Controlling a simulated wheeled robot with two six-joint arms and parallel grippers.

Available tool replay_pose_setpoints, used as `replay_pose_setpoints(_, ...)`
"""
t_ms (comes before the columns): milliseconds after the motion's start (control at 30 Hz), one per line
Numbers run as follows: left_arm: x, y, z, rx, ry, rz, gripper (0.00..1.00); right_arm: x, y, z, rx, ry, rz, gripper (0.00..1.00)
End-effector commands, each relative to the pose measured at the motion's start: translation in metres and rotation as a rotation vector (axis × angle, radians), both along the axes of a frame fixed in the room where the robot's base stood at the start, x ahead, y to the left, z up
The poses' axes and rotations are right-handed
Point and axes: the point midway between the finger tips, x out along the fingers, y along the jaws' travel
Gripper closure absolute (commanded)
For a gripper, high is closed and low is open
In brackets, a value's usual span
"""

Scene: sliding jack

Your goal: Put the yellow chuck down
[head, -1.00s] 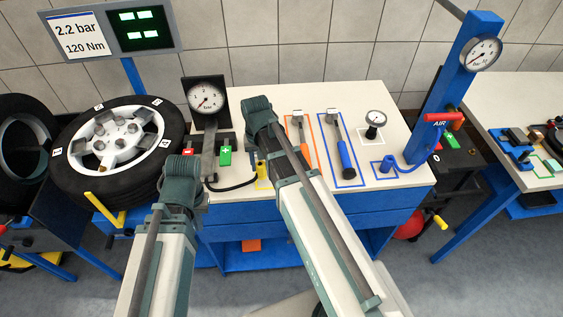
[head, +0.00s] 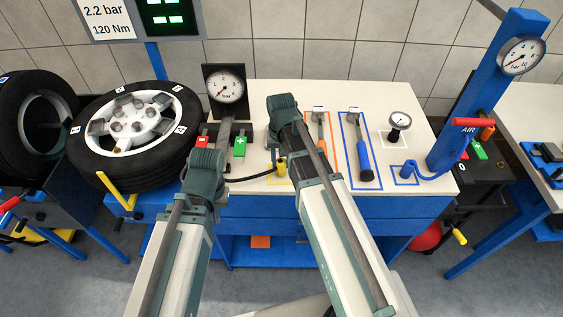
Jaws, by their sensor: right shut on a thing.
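The yellow chuck (head: 281,166) is at the end of a black hose on the white bench top, at a small yellow-outlined patch left of the tools. My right gripper (head: 275,154) is over it and shut on it. Its fingers are mostly hidden by my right wrist, and I cannot tell whether the chuck touches the bench. My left gripper (head: 206,165) is left of the chuck, in front of the gauge unit.
A gauge unit (head: 225,88) with red and green buttons stands left of the chuck. An orange-handled tool (head: 320,127) and a blue-handled tool (head: 361,152) lie to the right. A wheel (head: 137,128) is at left, a blue air post (head: 487,95) at right.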

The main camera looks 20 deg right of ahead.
Motion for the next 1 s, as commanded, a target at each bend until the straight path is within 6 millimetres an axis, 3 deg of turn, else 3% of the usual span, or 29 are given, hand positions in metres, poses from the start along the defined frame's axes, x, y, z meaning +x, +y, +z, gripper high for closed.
replay_pose_setpoints(100, 0.0, 0.0, -0.005, 0.0, 0.0, 0.0, 1.0, 0.0, 0.0, -0.005, 0.0, 0.0, 0.0, 1.0)
replay_pose_setpoints(133, 0.0, 0.0, -0.003, 0.0, 0.0, 0.0, 1.0, 0.0, 0.0, -0.003, 0.0, 0.0, 0.0, 0.56)
replay_pose_setpoints(300, 0.0, 0.0, -0.003, 0.0, 0.0, 0.0, 1.0, 0.0, 0.0, -0.003, 0.0, 0.0, 0.0, 0.3)
replay_pose_setpoints(733, 0.0, 0.0, 0.002, 0.0, 0.0, 0.0, 1.0, 0.0, 0.0, 0.002, 0.0, 0.0, 0.0, 0.3)
replay_pose_setpoints(1000, 0.0, 0.0, 0.029, 0.0, 0.0, 0.0, 1.0, 0.0, 0.0, 0.029, 0.0, 0.0, 0.0, 0.3)
